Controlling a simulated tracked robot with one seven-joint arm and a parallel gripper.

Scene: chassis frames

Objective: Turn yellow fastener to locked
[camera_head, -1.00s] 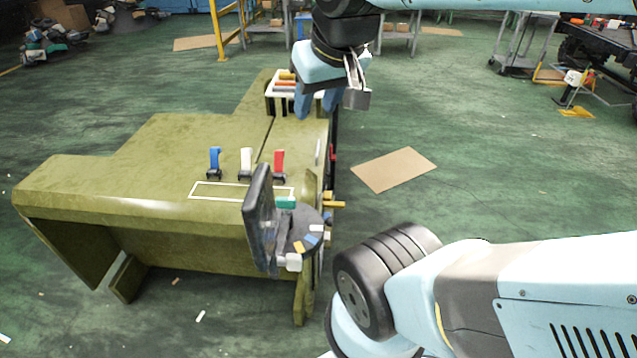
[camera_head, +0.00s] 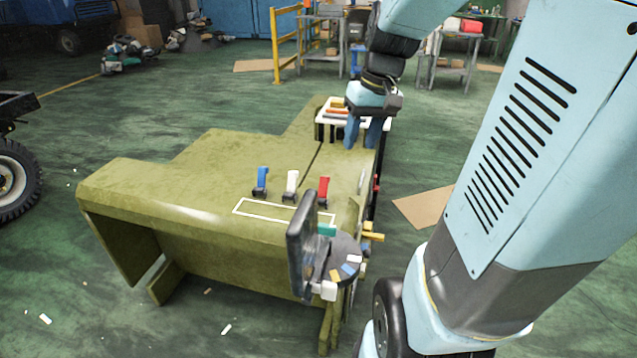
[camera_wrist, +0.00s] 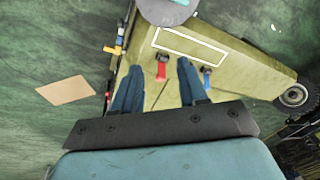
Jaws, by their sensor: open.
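A yellow fastener (camera_head: 373,237) juts out sideways from the right side of the olive-green chassis block (camera_head: 215,160), near its front corner. It also shows in the wrist view (camera_wrist: 113,50) as a small yellow bar left of the block's edge. I cannot tell from its angle whether it is locked. My gripper (camera_head: 364,143) points down above the block's far right part, near the white rack. It is open and empty, well behind the fastener. In the wrist view its two blue fingers (camera_wrist: 158,70) are apart, with the fastener beyond and left of them.
Blue (camera_head: 262,180), white (camera_head: 292,183) and red (camera_head: 323,190) levers stand on the block. A dark upright panel (camera_head: 301,245) and a round grey disc (camera_head: 345,258) are at the front corner. A white rack (camera_head: 322,130) is at the back. The floor right of the block is mostly clear.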

